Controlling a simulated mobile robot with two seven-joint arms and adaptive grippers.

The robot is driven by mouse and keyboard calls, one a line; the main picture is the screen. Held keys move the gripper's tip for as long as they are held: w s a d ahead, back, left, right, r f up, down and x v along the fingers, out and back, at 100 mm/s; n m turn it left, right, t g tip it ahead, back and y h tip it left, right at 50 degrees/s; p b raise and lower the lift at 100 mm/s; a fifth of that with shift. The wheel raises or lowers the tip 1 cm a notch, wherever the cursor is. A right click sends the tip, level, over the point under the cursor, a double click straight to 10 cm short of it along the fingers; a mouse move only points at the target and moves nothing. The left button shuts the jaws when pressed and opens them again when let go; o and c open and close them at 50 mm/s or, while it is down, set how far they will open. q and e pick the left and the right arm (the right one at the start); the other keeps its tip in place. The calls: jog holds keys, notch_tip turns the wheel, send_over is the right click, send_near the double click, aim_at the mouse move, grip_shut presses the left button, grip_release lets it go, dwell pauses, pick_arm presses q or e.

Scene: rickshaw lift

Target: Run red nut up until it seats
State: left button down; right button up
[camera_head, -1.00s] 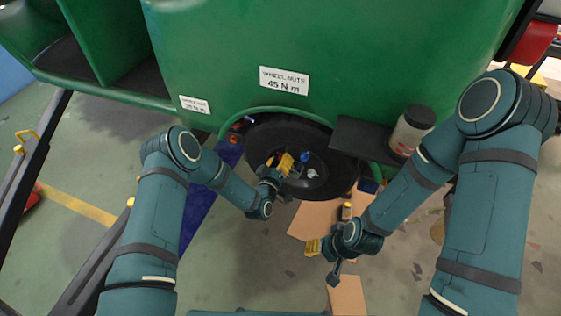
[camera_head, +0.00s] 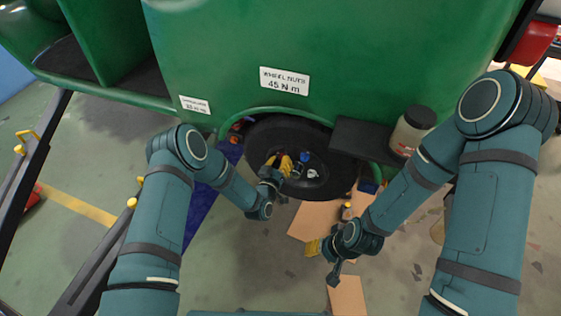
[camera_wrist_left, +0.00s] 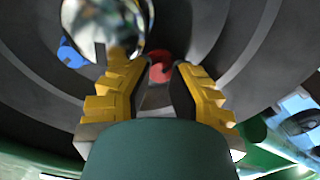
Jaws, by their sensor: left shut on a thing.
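The red nut (camera_wrist_left: 160,70) shows in the left wrist view at the tips of my left gripper (camera_wrist_left: 160,82), whose yellow fingers stand on either side of it. The gripper is shut on the nut, and the fingers partly hide it. In the head view my left gripper (camera_head: 284,163) is at the wheel's hub, and I cannot make out the red nut there. The dark wheel (camera_head: 257,133) sits under the green body. A blue nut (camera_head: 305,156) is on the hub to the right of the fingers. My right gripper (camera_head: 313,247) hangs low, away from the wheel; its jaw opening is unclear.
A shiny rounded metal part (camera_wrist_left: 112,25) stands close to the left finger, with a blue nut (camera_wrist_left: 70,53) beside it. A jar (camera_head: 411,130) stands on a dark shelf (camera_head: 362,137) right of the wheel. Cardboard (camera_head: 312,218) lies on the floor below.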

pick_arm(q)
jog(key=shift+r, duration=0.1)
jog(key=c, duration=1.1)
grip_release()
jog(key=shift+d, duration=0.1)
jog(key=shift+n, duration=1.2)
jog(key=s+a+g, duration=0.2)
jog(key=s+g, duration=0.3)
jog(key=s, duration=0.5)
jog(key=s+a+m+g+y+p, duration=0.1)
jog(key=s+a+g, duration=0.2)
jog(key=s, duration=0.7)
jog(key=s+a+m+g+p, duration=0.1)
jog(key=s+a+g, duration=0.2)
jog(key=s+g, duration=0.3)
jog(key=shift+s+g+y, duration=0.3)
jog(key=shift+s+g, duration=0.1)
jog(key=shift+s, duration=1.5)
